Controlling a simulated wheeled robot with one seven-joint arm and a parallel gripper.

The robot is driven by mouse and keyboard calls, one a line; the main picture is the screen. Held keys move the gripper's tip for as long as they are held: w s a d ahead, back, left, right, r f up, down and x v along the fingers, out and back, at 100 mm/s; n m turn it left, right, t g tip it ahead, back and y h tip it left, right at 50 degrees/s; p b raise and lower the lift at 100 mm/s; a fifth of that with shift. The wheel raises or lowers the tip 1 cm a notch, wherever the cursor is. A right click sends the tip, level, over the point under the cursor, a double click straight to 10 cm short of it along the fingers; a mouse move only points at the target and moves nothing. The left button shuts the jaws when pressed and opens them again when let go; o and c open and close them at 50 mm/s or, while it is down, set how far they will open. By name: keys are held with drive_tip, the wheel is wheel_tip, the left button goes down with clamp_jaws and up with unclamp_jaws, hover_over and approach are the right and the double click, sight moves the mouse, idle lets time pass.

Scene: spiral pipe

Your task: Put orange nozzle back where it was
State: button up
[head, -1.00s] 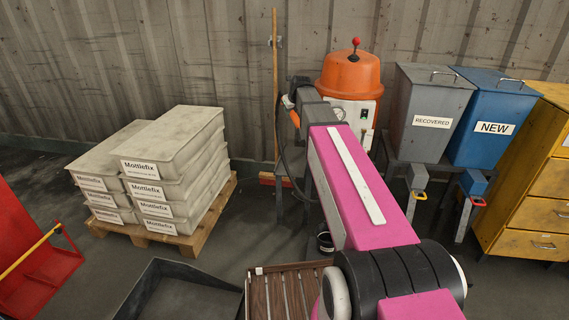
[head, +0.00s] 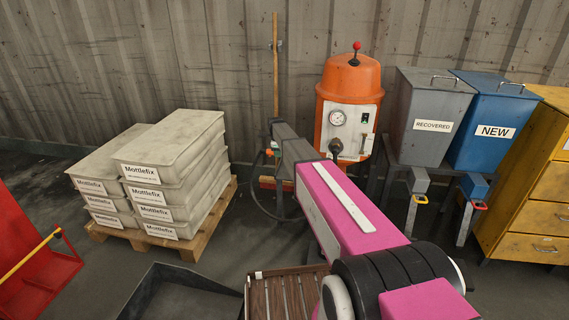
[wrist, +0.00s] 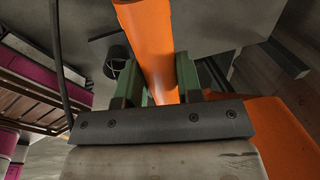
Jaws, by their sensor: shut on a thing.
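The orange nozzle (wrist: 145,35) runs up the middle of the wrist view, between the two green fingers of my gripper (wrist: 156,80), which are shut on it. In the head view my gripper (head: 270,153) is at the far end of my arm, mostly hidden behind it, left of the orange machine (head: 348,78). Only a small bit of orange shows there. A black hose (head: 254,190) hangs in a loop below my gripper. A larger orange surface (wrist: 265,125) fills the lower right of the wrist view; I cannot tell what it belongs to.
A wooden pole (head: 275,70) leans by the wall behind my gripper. Grey RECOVERED (head: 432,100) and blue NEW (head: 500,105) hoppers stand right of the machine. A black tray (head: 165,280) lies in front.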

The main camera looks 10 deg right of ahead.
drive_tip(key=w+f, duration=0.2)
drive_tip(key=w, duration=0.1)
drive_tip(key=w+d+f, duration=0.1)
drive_tip(key=w+f, duration=0.1)
drive_tip(key=w, duration=0.2)
drive_tip(key=w+d+f, duration=0.1)
drive_tip(key=w+f, duration=0.1)
drive_tip(key=w, duration=0.1)
drive_tip(key=shift+w+d+f, duration=0.25)
drive_tip(key=shift+w, duration=0.05)
drive_tip(key=shift+s+f, duration=0.1)
drive_tip(key=shift+f, duration=1.85)
drive_tip(key=shift+f, duration=0.4)
drive_tip(key=o, duration=1)
drive_tip(key=shift+c, duration=0.2)
wheel_tip(320, 180, up, 12)
drive_tip(key=s, duration=0.2)
drive_tip(key=s+d+n, duration=0.1)
drive_tip(key=s+n, duration=0.6)
drive_tip(key=s, duration=1.1)
drive_tip(key=s+d+n+g, duration=0.1)
drive_tip(key=s+n, duration=0.6)
drive_tip(key=s, duration=1.2)
drive_tip(key=s+d+n+g+y, duration=0.1)
drive_tip(key=s+n, duration=0.6)
drive_tip(key=s, duration=1.2)
drive_tip(key=shift+s+d+f+n, duration=0.15)
drive_tip(key=shift+d+f+n, duration=0.1)
drive_tip(key=shift+n, duration=0.05)
